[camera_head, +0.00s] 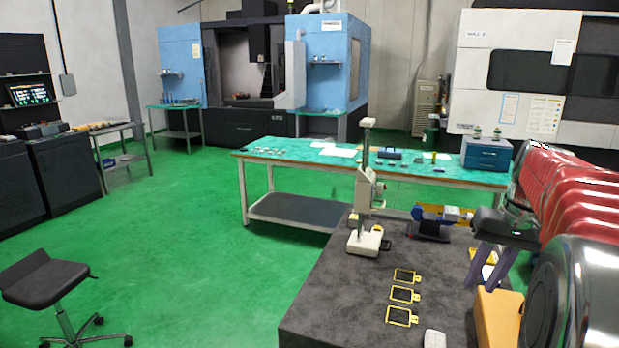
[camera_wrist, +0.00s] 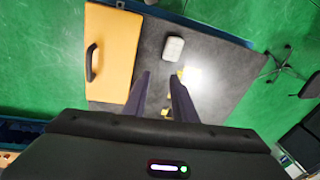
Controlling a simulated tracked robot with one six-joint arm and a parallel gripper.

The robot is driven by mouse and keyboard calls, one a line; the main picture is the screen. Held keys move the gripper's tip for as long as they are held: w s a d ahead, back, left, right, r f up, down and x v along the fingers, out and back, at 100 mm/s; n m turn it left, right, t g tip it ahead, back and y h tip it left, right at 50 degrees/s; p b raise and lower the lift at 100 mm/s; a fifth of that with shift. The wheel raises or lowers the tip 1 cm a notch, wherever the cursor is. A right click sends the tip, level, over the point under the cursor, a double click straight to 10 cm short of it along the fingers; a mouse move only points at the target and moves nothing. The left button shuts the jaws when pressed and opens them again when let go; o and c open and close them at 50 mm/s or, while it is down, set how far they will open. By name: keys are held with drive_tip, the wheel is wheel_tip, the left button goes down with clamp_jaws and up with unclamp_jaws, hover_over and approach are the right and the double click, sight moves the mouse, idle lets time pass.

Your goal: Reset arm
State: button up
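My arm (camera_head: 585,195), with a red ribbed cover, reaches in from the right edge in the head view. My gripper (camera_head: 482,282) hangs fingers down over the right part of the dark granite table (camera_head: 330,300). In the wrist view its two dark purple fingers (camera_wrist: 160,76) stand apart, with nothing seen between them. The gripper is above an orange case (camera_wrist: 112,50) with a black handle, and a small white device (camera_wrist: 173,48). The case (camera_head: 497,318) and the white device (camera_head: 434,339) also show in the head view.
Yellow-framed plates (camera_head: 403,294) lie in a row on the granite table. A white column gauge (camera_head: 364,243) and a blue-yellow instrument (camera_head: 432,222) stand behind them. A long green-topped workbench (camera_head: 300,157) is farther back. A stool (camera_head: 45,280) stands left, with open green floor around it.

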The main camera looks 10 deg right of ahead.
drive_tip(key=s+a+f+n+t+h, duration=0.1)
drive_tip(key=s+a+n, duration=0.15)
drive_tip(key=a, duration=1.05)
drive_tip(key=s+a+f+n+t+h, duration=0.1)
drive_tip(key=s+a, duration=0.2)
drive_tip(key=a, duration=0.9)
drive_tip(key=s+a+f+n+t, duration=0.2)
drive_tip(key=s+a+f, duration=0.2)
drive_tip(key=a, duration=0.3)
drive_tip(key=shift+s+a+f+y, duration=0.25)
drive_tip(key=shift+s+y, duration=0.15)
drive_tip(key=shift+s, duration=0.5)
